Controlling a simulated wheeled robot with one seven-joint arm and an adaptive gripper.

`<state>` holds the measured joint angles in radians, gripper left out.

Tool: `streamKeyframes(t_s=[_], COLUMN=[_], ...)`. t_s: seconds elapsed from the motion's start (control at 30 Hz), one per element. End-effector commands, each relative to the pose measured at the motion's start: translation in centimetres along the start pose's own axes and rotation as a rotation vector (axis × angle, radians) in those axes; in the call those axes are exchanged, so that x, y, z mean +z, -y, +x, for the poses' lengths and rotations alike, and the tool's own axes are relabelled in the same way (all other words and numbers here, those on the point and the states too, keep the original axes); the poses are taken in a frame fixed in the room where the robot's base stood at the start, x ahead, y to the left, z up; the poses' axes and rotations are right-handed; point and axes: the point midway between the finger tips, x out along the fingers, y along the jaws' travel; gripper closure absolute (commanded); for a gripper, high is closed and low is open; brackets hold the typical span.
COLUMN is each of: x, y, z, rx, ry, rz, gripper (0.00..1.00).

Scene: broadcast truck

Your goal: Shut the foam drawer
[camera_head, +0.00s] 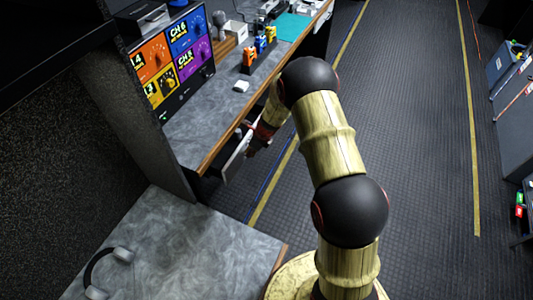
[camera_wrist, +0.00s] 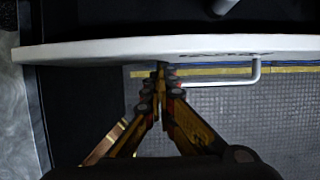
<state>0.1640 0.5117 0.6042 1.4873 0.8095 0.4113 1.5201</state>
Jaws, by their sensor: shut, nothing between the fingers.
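The open drawer's white front panel (camera_head: 236,155) stands out from under the grey worktop in the head view. In the wrist view the panel (camera_wrist: 100,49) runs across the top of the picture, with a bar handle (camera_wrist: 256,70) at its right. My gripper (camera_wrist: 163,72) is shut and empty, its fingertips at the outer face of the panel, left of the handle. I cannot tell whether they touch it. In the head view my gripper (camera_head: 252,146) is small and partly hidden by my arm. The drawer's inside is mostly hidden; a pale piece (camera_wrist: 225,5) shows beyond the panel.
The worktop (camera_head: 200,125) carries a monitor (camera_head: 172,62), a small white block (camera_head: 241,86) and colourful items in a rack (camera_head: 258,55). A nearer desk (camera_head: 190,250) holds headphones (camera_head: 105,270). The floor aisle (camera_head: 410,90) is clear; grey cabinets (camera_head: 512,85) stand at right.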

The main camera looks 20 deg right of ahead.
Motion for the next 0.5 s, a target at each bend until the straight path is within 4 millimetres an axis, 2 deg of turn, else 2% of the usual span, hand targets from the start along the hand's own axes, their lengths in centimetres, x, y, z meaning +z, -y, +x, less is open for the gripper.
streamKeyframes(t_s=[0.03,0.2,0.5], x=[1.4,4.4,7.3], y=[-0.1,-0.1,0.0], z=[0.1,1.5,2.9], rx=[0.003,0.002,0.001], ry=[-0.002,-0.002,-0.001], rz=[-0.004,-0.003,-0.001], gripper=[1.0,1.0,1.0])
